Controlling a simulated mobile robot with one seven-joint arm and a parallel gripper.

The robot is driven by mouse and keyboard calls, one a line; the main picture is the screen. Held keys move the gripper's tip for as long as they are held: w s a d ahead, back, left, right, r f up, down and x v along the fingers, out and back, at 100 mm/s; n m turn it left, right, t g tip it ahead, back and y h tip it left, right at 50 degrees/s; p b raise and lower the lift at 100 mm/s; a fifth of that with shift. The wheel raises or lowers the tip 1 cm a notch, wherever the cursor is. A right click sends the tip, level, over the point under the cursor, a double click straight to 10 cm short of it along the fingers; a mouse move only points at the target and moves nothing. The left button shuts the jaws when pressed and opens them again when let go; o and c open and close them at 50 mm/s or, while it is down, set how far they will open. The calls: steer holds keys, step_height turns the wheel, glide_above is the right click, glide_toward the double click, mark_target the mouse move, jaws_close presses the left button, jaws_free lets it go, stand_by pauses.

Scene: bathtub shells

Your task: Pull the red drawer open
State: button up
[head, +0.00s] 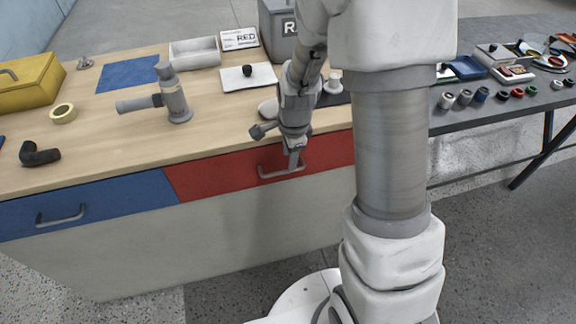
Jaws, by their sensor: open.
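The red drawer (222,176) is in the front of the wooden workbench, right of the blue drawer (100,208). Its front looks flush with the blue one, so it appears closed. Its grey bar handle (268,175) sticks out from the front. My gripper (293,160) points down at the right part of this handle, with its fingertips at or very near the bar. The jaws are open. I cannot tell whether the fingers touch the handle. My arm hides the right end of the red drawer.
On the bench are a grey pipe fitting (172,98), a tape roll (63,113), a black elbow (38,154), a yellow box (28,82) and a white tray (195,52). A dark table (475,118) with small parts stands right. The floor before the drawers looks clear at left.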

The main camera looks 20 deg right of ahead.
mark_target(288, 170)
steer(key=shift+w+f+b, duration=0.1)
steer(key=shift+w+f, duration=0.05)
steer(key=shift+f, duration=0.75)
steer(key=shift+w+f+b, duration=0.15)
steer(key=shift+w+f, duration=0.05)
steer(key=shift+f, duration=0.7)
steer(key=shift+w+f+b, duration=0.1)
steer(key=shift+w+f, duration=0.05)
steer(key=shift+f, duration=0.75)
steer(key=shift+c, duration=0.3)
jaws_close()
